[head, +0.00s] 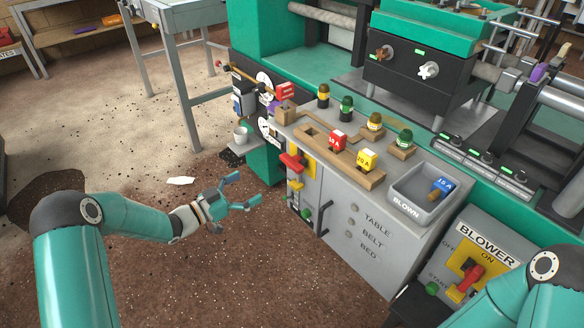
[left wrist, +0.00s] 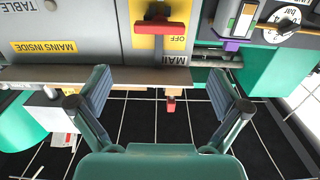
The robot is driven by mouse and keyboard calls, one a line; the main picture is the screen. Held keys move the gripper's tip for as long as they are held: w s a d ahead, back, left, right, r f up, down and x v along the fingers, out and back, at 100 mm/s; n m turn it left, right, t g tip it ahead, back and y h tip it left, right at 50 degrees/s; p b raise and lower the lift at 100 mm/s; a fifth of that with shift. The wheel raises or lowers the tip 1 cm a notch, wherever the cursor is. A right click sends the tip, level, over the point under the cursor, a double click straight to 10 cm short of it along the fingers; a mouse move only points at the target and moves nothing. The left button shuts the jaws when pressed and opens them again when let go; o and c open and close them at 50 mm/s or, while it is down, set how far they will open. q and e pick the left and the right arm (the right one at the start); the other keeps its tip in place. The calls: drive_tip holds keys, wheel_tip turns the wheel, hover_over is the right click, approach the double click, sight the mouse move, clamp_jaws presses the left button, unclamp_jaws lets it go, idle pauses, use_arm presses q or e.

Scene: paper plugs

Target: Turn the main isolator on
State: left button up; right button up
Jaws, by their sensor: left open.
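The main isolator is a red handle (head: 292,162) on a yellow plate on the narrow end of the grey cabinet (head: 365,225). In the left wrist view the red handle (left wrist: 163,27) shows at the top as a bar lying across the yellow plate (left wrist: 173,43). My right gripper is out of view.
A blower switch (head: 469,276) with a similar red handle is at lower right. Coloured plugs stand on the cabinet top beside a grey tray (head: 421,196) marked "BLOWN". A white cup (head: 240,135) and gauges sit left of the isolator. The floor around my left gripper is open.

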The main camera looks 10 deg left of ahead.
sight(288, 165)
use_arm(q)
drive_tip(key=b+x, duration=0.1)
drive_tip(key=x, duration=1.4)
drive_tip(key=shift+w+d, duration=0.1)
drive_tip(key=shift+w, duration=0.05)
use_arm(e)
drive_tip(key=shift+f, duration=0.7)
